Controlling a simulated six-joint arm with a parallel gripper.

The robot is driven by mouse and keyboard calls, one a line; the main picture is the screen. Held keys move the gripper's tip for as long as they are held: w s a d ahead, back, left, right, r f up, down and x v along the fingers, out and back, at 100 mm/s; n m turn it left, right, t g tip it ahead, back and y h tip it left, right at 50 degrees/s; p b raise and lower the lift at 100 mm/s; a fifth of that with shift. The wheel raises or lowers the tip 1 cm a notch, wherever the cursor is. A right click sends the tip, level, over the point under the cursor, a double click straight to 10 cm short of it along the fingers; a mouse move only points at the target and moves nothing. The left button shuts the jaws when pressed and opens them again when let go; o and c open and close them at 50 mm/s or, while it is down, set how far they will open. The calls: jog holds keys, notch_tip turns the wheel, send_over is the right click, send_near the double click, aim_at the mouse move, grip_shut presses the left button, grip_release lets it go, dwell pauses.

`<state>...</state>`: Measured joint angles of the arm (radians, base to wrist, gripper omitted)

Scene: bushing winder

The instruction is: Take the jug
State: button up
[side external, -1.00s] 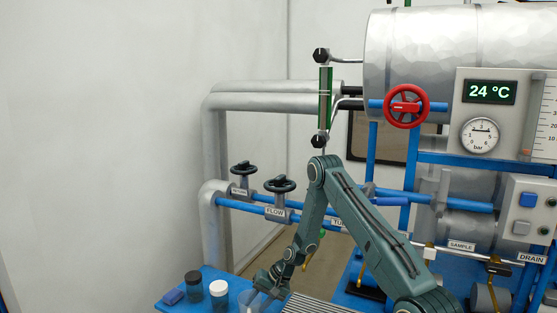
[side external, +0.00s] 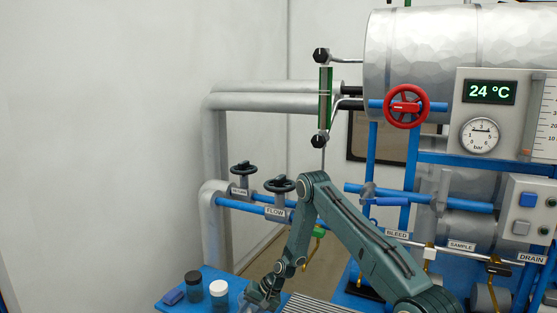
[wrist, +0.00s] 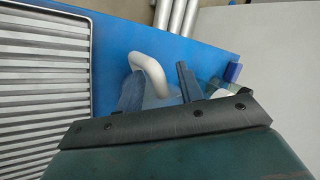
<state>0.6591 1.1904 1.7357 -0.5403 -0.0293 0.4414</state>
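The jug is a clear vessel with a pale, curved handle (wrist: 150,68), seen in the wrist view on the blue table. Its see-through body (wrist: 163,92) is partly hidden by my gripper. My gripper (wrist: 159,72) has its two fingers apart, one on each side of the handle. The handle lies closer to the left finger, and I cannot tell whether they touch. In the side view my gripper (side external: 262,293) is low over the table, and the jug is mostly hidden behind it.
A black-capped bottle (side external: 193,288) and a white-capped bottle (side external: 219,292) stand left of my gripper. A small blue block (side external: 173,296) lies beside them. A ribbed metal grate (wrist: 40,85) is on the other side. Pipes with valve wheels (side external: 281,184) run behind.

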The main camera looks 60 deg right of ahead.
dwell(0.3)
grip_shut()
jog(key=shift+r, duration=0.15)
notch_tip(320, 180, up, 20)
dwell(1.0)
dwell(0.5)
